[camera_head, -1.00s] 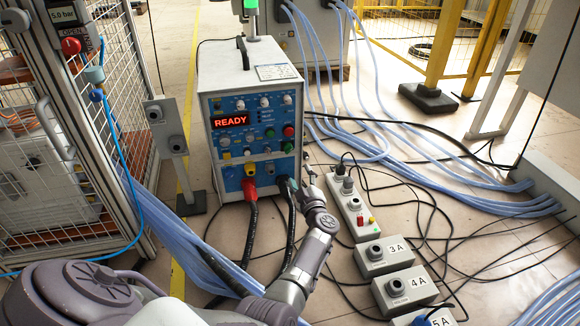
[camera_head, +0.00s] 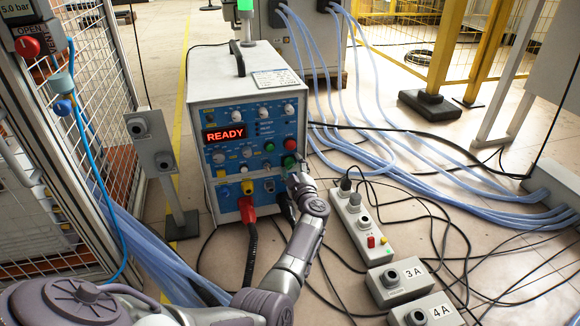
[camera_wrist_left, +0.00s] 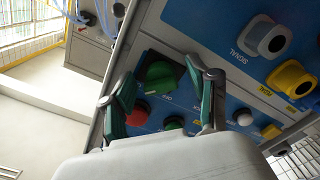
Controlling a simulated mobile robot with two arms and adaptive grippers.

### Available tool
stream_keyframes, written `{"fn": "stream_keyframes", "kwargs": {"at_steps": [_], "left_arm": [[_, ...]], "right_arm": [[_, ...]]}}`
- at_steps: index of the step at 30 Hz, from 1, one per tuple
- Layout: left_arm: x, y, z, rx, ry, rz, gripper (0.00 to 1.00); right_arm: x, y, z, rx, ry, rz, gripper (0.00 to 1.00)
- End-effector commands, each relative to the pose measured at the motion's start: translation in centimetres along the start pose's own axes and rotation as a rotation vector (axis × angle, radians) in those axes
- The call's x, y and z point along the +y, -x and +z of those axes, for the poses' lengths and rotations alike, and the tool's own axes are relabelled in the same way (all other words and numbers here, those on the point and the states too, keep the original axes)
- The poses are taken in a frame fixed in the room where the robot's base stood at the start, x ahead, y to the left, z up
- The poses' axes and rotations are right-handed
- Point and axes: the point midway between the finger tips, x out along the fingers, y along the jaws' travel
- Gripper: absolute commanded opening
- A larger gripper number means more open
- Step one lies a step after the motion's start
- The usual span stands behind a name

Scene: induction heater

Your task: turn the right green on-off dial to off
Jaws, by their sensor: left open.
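The induction heater (camera_head: 228,88) is a white box with a blue control panel and a red READY display. The right green on-off dial (camera_head: 288,162) is at the panel's lower right, just above my left gripper (camera_head: 297,180). In the left wrist view the large green dial (camera_wrist_left: 161,76) sits in a dark square surround. My left gripper (camera_wrist_left: 162,78) is open there, with one finger on either side of the dial in the picture. I cannot tell whether the fingers touch it. My right gripper is not in view.
A red button (camera_wrist_left: 137,116) and a smaller green button (camera_wrist_left: 173,124) are close to the dial. A red plug (camera_head: 246,208) with a black cable is at the panel's lower edge. Grey control boxes (camera_head: 397,282) and loose cables lie on the floor to the right.

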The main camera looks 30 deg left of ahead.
Motion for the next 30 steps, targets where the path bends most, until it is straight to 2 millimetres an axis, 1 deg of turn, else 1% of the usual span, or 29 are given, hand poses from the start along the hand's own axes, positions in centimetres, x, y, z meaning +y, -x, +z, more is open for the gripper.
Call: {"fn": "stream_keyframes", "kwargs": {"at_steps": [6,7,14,15,17,18,26,30], "left_arm": [[0.03,-0.03,-0.03,0.000,0.000,0.000,0.60],[0.03,-0.03,-0.03,0.000,0.000,0.000,0.58],[0.02,-0.02,-0.03,0.000,0.000,0.000,0.20],[0.02,-0.02,-0.03,0.000,0.001,0.000,0.13],[0.01,-0.02,-0.03,0.000,0.001,0.000,0.03],[0.01,-0.02,-0.02,0.000,0.001,0.000,0.00],[0.00,-0.01,-0.02,0.000,0.030,-0.001,0.00],[0.01,-0.01,-0.01,-0.001,0.090,-0.001,0.00]], "right_arm": [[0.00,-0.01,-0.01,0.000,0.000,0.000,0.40],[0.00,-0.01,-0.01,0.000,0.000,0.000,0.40],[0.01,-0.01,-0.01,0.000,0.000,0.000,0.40],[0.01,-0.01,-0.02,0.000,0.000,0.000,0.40],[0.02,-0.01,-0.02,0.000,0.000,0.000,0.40],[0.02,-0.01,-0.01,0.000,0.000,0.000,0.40],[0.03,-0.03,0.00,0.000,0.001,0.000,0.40],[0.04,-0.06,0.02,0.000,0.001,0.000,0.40]]}}
